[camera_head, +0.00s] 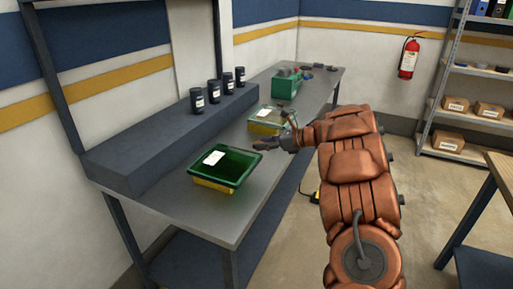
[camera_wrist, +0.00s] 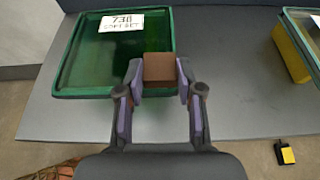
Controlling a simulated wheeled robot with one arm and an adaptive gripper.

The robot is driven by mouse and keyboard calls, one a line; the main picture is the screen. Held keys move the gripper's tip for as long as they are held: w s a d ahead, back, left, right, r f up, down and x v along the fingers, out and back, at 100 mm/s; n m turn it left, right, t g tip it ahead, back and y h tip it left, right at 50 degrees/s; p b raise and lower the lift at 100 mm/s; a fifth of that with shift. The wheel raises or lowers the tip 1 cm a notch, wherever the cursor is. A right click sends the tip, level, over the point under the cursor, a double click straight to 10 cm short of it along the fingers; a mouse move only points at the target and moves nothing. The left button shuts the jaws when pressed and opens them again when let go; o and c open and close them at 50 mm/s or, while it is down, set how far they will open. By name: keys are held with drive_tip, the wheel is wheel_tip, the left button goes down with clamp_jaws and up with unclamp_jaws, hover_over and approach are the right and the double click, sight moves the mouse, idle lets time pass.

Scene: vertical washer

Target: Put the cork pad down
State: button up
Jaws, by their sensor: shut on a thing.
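The cork pad (camera_wrist: 159,69) is a small brown block in the wrist view. My gripper (camera_wrist: 158,78) is shut on it, with one finger at each side. In the wrist view the pad overlaps the right front edge of a green-lidded box (camera_wrist: 75,85); I cannot tell how high above it the pad is. In the head view my gripper (camera_head: 268,145) is over the bench, just behind and right of this box (camera_head: 243,171). I cannot make out the pad there.
The grey bench (camera_head: 200,228) has free room in front of the box. A second box (camera_head: 262,124) stands farther back, with a green case (camera_head: 286,86) beyond it. Black canisters (camera_head: 214,92) line the raised shelf. A yellow-black item (camera_wrist: 287,154) lies on the floor.

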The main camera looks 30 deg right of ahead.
sight(256, 157)
drive_tip(key=shift+w+a+p, duration=0.3)
drive_tip(key=shift+w+a, duration=0.6)
drive_tip(key=shift+w, duration=0.1)
drive_tip(key=shift+w+a+f, duration=0.25)
drive_tip(key=shift+a, duration=0.05)
wheel_tip(256, 157, down, 3)
drive_tip(key=shift+r+p, duration=0.2)
drive_tip(key=shift+p, duration=0.7)
drive_tip(key=shift+f, duration=0.35)
drive_tip(key=shift+f+b, duration=0.2)
drive_tip(key=shift+b, duration=0.1)
drive_tip(key=o, duration=0.7)
drive_tip(key=shift+d+r, duration=0.1)
